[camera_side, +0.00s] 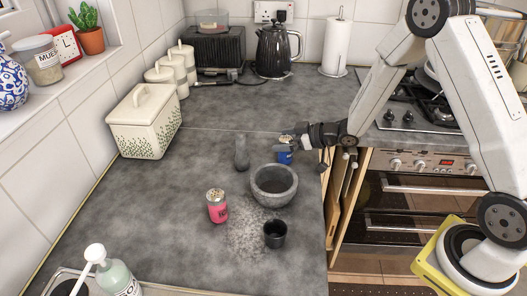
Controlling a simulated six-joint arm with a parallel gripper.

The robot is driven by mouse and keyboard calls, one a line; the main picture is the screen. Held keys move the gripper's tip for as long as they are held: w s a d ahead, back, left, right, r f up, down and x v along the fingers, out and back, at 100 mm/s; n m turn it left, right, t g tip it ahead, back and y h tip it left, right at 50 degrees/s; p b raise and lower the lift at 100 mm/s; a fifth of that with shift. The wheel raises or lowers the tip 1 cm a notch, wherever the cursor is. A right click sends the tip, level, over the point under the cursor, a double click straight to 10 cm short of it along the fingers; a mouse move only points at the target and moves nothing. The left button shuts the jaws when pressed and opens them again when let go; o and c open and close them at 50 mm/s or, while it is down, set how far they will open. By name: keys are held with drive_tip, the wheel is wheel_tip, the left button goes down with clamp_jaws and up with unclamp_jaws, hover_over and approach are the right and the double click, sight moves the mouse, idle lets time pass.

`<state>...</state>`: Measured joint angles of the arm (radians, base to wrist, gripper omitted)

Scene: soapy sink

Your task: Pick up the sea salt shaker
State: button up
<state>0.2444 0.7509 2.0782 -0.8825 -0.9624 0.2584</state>
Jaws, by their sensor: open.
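A small shaker with a blue label (285,157) and a pale speckled top stands on the grey worktop, behind the stone mortar. My gripper (290,139) reaches in from the right with its jaws open, at the top of this blue shaker. I cannot tell whether the fingers touch it. A second shaker with a pink label (217,209) and a similar top stands in the middle front of the worktop, well clear of my gripper. The label writing is too small to read, so I cannot tell which one says sea salt.
The mortar (274,187) stands just in front of the blue shaker, and a grey pestle (241,153) stands to its left. A black cup (275,234) stands amid spilled white grains. A bread bin (146,120) is at the left wall.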

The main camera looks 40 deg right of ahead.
clamp_jaws()
drive_tip(key=shift+r, duration=0.2)
drive_tip(key=shift+r, duration=4.85)
drive_tip(key=shift+a, duration=0.1)
drive_tip(key=s+a+r+m+y, duration=0.1)
drive_tip(key=s+a+r, duration=0.1)
drive_tip(key=s+a, duration=0.3)
drive_tip(key=s+a+r+m+g+y, duration=0.1)
drive_tip(key=s+a+r, duration=0.1)
drive_tip(key=s+a, duration=0.3)
drive_tip(key=a, duration=0.4)
drive_tip(key=shift+r, duration=0.4)
